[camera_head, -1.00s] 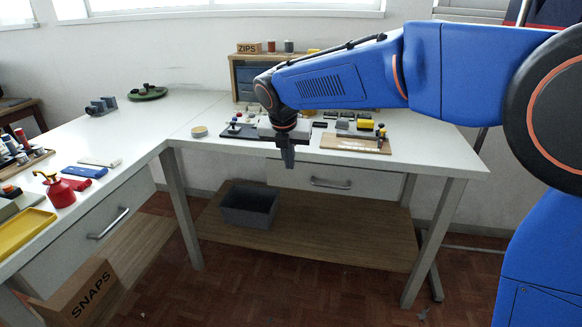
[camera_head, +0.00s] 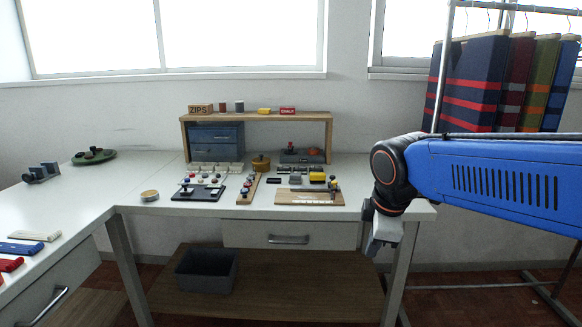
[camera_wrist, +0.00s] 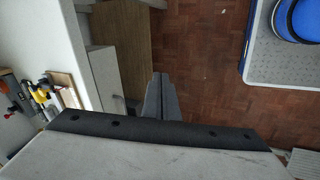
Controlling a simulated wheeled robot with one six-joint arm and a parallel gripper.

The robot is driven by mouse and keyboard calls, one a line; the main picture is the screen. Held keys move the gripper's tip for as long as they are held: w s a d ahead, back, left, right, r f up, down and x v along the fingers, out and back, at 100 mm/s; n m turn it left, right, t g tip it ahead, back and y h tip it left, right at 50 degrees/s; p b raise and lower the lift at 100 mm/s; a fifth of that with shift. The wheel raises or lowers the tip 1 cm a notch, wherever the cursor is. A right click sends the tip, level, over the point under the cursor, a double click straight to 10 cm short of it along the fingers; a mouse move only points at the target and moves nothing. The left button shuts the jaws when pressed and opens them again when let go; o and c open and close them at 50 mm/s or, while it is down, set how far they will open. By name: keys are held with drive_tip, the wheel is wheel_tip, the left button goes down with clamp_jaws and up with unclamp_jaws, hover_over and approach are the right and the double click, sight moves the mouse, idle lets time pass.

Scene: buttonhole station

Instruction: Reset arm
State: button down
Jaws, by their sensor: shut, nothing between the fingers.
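My gripper (camera_head: 378,250) hangs at the end of my blue arm (camera_head: 490,178), in front of the right end of the white table (camera_head: 150,222) in the head view. In the wrist view the two dark fingers of my gripper (camera_wrist: 162,98) are together with nothing between them. Wood shelf and red-brown floor show beyond them.
Small boards with coloured parts, such as a dark board (camera_head: 198,193) and a wooden board (camera_head: 310,197), lie on the table before a wooden shelf rack (camera_head: 257,117). A grey bin (camera_head: 206,272) sits below. Striped garments (camera_head: 468,82) hang at the right.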

drive_tip(key=s+d+f+m, duration=0.4)
drive_tip(key=s+d+m, duration=0.1)
drive_tip(key=s+m, duration=0.2)
drive_tip(key=s+d+f+m, duration=0.4)
drive_tip(key=s+m, duration=0.4)
drive_tip(key=s, duration=0.2)
drive_tip(key=shift+s+d+f+m+t, duration=0.2)
drive_tip(key=shift+s+d+m+t, duration=0.1)
drive_tip(key=shift+d, duration=0.45)
